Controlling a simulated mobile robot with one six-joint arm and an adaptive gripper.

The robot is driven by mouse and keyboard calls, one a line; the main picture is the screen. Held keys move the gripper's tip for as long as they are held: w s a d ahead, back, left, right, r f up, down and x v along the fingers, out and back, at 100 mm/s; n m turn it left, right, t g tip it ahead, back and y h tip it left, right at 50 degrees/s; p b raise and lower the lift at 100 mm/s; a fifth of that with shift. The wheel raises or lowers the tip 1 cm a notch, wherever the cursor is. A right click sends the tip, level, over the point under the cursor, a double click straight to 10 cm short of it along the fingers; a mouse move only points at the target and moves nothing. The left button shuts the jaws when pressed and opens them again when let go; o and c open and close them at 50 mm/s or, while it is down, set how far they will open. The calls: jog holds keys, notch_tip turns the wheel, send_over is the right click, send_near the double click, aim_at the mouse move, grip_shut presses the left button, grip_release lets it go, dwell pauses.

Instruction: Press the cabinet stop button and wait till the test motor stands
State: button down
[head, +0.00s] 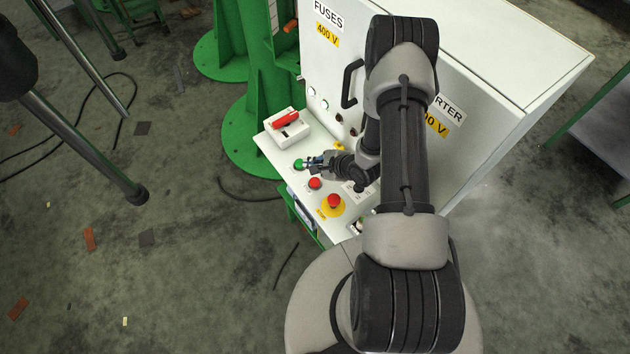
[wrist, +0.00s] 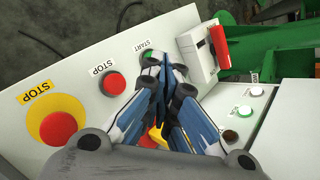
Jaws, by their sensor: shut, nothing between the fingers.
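The red stop button (head: 315,183) sits on the sloped white panel of the cabinet (head: 470,50). In the wrist view the stop button (wrist: 113,84) is left of the fingers, beside a STOP label. The green start button (head: 299,163) also shows in the wrist view (wrist: 148,56), partly behind the fingertips. My gripper (head: 311,162) is shut and empty, with its tips at or just above the start button; contact cannot be told. In the wrist view my gripper (wrist: 160,62) points at that button, apart from the stop button. I cannot identify the test motor in either view.
A larger red emergency stop (head: 334,201) on a yellow disc is nearer me. A red-handled switch (head: 285,119) in a white box rises beyond the start button. Indicator lamps (wrist: 244,111) and a black door handle (head: 351,83) are on the upright cabinet face.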

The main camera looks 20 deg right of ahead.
aim_at(314, 184)
notch_tip(314, 184, down, 8)
jog(key=b, duration=0.6)
jog(key=shift+f, duration=0.25)
dwell(0.9)
jog(key=shift+f+b, duration=0.4)
jog(key=shift+b, duration=0.05)
jog(key=shift+f+b, duration=0.65)
jog(key=shift+f, duration=0.25)
dwell(0.8)
jog(key=shift+r, duration=0.15)
jog(key=shift+r+p, duration=1.1)
jog(key=shift+r, duration=0.1)
jog(key=shift+r+p, duration=2)
jog(key=shift+r, duration=0.5)
